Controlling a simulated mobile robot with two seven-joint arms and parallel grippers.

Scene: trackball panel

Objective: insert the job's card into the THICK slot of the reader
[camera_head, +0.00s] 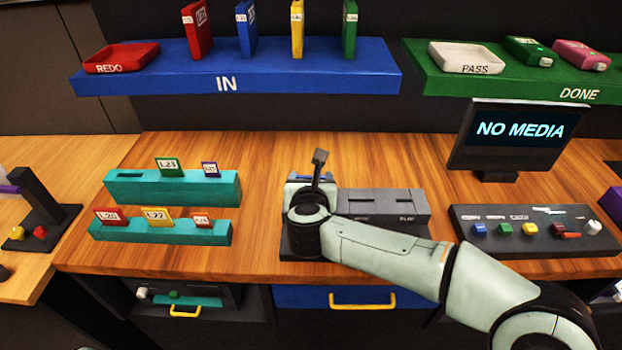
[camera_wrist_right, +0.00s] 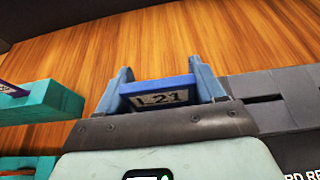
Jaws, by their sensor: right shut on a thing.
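A blue card marked L21 (camera_wrist_right: 158,92) sits between the two fingers of my right gripper (camera_wrist_right: 160,76), which is shut on it. In the head view my right gripper (camera_head: 309,180) is over the left end of the reader, and the card is mostly hidden there. The grey reader (camera_head: 385,208) stands at the middle front of the desk, with slots in its top; its labels are too small to read surely. In the wrist view part of the reader (camera_wrist_right: 262,100) shows right of the card. I cannot tell whether the card touches the reader. My left gripper is not in view.
Two teal racks (camera_head: 120,189) (camera_head: 130,232) hold cards at left. A monitor (camera_head: 515,138) reads NO MEDIA. A button panel (camera_head: 530,243) stands at right. Behind are a blue IN shelf (camera_head: 300,80) with upright cases and a green DONE shelf (camera_head: 500,88). Bare desk lies behind the reader.

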